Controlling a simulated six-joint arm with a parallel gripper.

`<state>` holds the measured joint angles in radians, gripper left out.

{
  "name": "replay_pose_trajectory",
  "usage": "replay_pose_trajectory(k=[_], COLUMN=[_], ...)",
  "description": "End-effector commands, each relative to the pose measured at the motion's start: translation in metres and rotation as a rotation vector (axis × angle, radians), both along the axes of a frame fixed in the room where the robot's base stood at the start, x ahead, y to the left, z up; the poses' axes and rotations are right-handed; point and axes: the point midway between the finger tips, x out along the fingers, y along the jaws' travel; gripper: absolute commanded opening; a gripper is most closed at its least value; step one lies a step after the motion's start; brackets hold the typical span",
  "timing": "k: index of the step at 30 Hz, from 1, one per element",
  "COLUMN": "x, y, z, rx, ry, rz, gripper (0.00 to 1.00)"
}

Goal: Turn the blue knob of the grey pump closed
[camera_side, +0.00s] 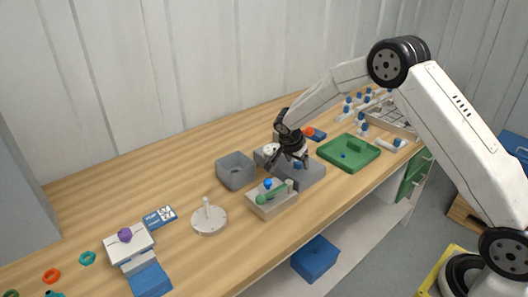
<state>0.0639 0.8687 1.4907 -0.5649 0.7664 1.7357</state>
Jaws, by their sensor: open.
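A grey boxy unit (312,177) stands mid-table, and I take it for the grey pump. A small blue part (297,166), which looks like its knob, shows at its top, right under my gripper. My gripper (291,163) points down over the unit with its fingers spread, one on each side of the blue part. I cannot tell whether the fingers touch it. The gripper hides part of the unit, and the knob's angle is too small to read.
In front stands a pale box (259,208) with a green handle and another blue knob (268,184). A grey open bin (236,171) is to the left, a green tray (367,156) to the right. A white round stand (209,221) is front left. Bare wood lies behind the bin.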

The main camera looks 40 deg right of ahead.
Motion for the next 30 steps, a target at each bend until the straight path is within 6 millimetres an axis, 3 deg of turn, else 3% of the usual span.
replay_pose_trajectory(k=[18,30], x=[-0.005,-0.006], y=[0.026,0.029], z=[0.061,0.069], rx=[0.001,0.001], ry=[0.000,0.002], rz=[0.001,0.000], gripper=[0.79,0.79])
